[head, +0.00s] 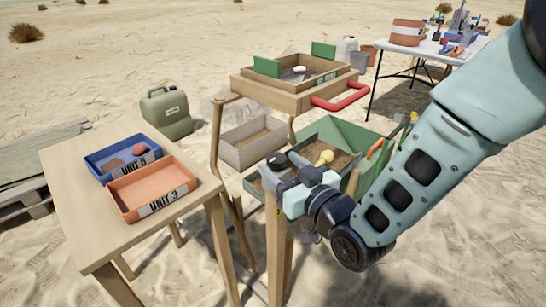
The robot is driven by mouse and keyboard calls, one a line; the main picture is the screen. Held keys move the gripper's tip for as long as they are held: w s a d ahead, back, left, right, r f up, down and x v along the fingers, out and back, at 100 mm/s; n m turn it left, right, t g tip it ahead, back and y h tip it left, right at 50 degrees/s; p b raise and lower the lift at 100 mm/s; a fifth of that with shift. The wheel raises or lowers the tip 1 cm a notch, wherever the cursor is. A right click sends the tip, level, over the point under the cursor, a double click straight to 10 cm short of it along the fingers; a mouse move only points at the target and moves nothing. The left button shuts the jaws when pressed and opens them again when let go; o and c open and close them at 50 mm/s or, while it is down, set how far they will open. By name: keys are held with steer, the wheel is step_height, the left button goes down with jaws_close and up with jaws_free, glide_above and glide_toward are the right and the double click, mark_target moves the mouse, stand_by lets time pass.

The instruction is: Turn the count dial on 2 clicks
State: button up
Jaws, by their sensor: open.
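A dark round knob (277,160), which looks like the count dial, shows at my fingertips near the top of a wooden post (274,255). Its markings are too small to read. My gripper (273,170) is open, with its fingers pointing left at the knob. I cannot tell whether the fingers touch the knob or stand around it. My gripper and wrist hide part of the post top and whatever the dial is mounted on.
Left, a wooden table (75,220) holds a blue tray (95,165) and an orange tray (120,208). A wooden sieve frame (262,88) with a red handle (340,97) stands behind my gripper. A green crate (345,133) is close behind my wrist. Open sand lies front right.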

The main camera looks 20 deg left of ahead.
mark_target(273, 158)
steer(key=shift+x, duration=1.95)
steer(key=c, duration=1)
